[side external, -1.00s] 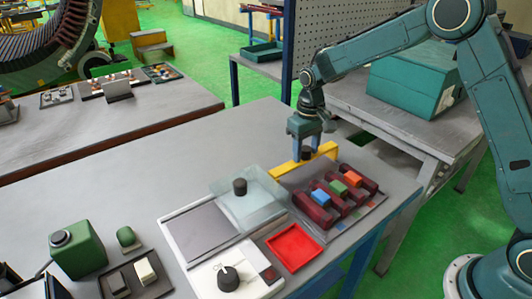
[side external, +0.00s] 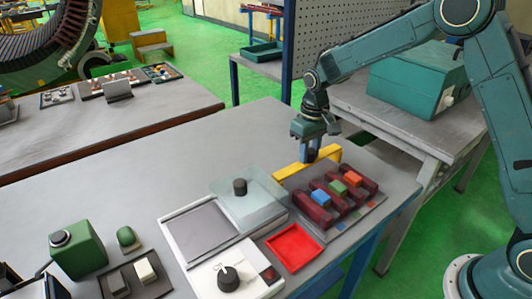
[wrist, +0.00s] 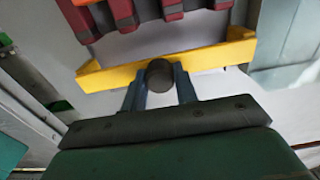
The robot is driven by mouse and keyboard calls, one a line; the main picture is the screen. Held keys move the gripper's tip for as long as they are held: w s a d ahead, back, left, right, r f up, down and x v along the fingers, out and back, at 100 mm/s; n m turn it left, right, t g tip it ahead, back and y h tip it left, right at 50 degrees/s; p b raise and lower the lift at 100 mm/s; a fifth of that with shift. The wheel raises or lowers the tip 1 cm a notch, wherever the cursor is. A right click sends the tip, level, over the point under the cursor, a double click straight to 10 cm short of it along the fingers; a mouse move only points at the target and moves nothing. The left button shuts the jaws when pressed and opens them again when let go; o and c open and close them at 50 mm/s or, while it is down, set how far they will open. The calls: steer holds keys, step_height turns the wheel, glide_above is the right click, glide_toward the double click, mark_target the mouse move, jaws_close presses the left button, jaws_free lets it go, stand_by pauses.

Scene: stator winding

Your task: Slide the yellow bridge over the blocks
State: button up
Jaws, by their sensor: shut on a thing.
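The yellow bridge (side external: 290,170) stands at the back edge of the dark block fixture, a long bar with a dark round knob (wrist: 160,75) at its middle. My gripper (side external: 311,155) is shut on the knob from above; the wrist view shows both fingers (wrist: 160,88) around it. Dark red blocks (side external: 318,208) stand in a row on the grey plate (side external: 340,228), with blue (side external: 320,197), green (side external: 338,188) and orange (side external: 353,177) pieces between them. In the wrist view the bridge lies between my gripper and the dark red blocks (wrist: 124,14), apart from them.
A red tray (side external: 294,248) lies in front of the plate. A clear lid with a black knob (side external: 240,187) is on a white box at left. A white unit with a dial (side external: 229,279) stands in front. The table behind the bridge is clear.

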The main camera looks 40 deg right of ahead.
mark_target(338, 185)
steer(key=shift+s+f, duration=0.15)
steer(key=shift+s, duration=2.6)
steer(key=shift+s+f, duration=0.1)
steer(key=shift+s, duration=2.65)
steer(key=o, duration=0.5)
steer(key=shift+r, duration=0.1)
steer(key=shift+o, duration=1.1)
steer(key=shift+r, duration=0.15)
steer(key=shift+w+r, duration=0.2)
steer(key=shift+r, duration=2.7)
